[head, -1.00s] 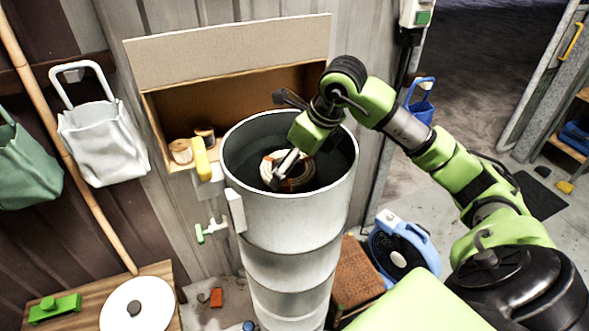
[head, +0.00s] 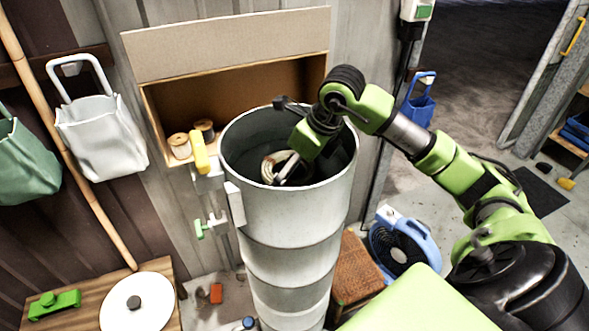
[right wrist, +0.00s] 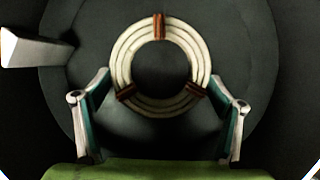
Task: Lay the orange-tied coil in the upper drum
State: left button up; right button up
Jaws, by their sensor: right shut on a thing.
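The coil (right wrist: 122,62) is a pale ring of several rattan turns with rusty-orange ties, seen face-on in the right wrist view. In the head view it shows partly inside the drum mouth (head: 268,166). My right gripper (right wrist: 160,98) is shut on the coil, with one finger at each side of its lower half. In the head view this gripper (head: 283,174) reaches down inside the upper drum (head: 290,215), a tall pale grey open cylinder with a dark interior. The coil is below the rim; whether it touches the floor inside cannot be told. My left gripper is out of view.
A cardboard-coloured open box (head: 230,105) with spools (head: 180,146) stands behind the drum. A yellow-handled latch (head: 200,152) sits by the rim's left.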

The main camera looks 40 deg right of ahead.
jog(key=o, duration=1.1)
jog(key=shift+r+p, duration=0.9)
jog(key=shift+p, duration=0.1)
jog(key=shift+s+d+r+b, duration=0.15)
jog(key=shift+s+r+b, duration=0.1)
jog(key=shift+r+b, duration=0.35)
jog(key=b+v, duration=0.1)
jog(key=v, duration=0.9)
jog(key=shift+s+r, duration=0.1)
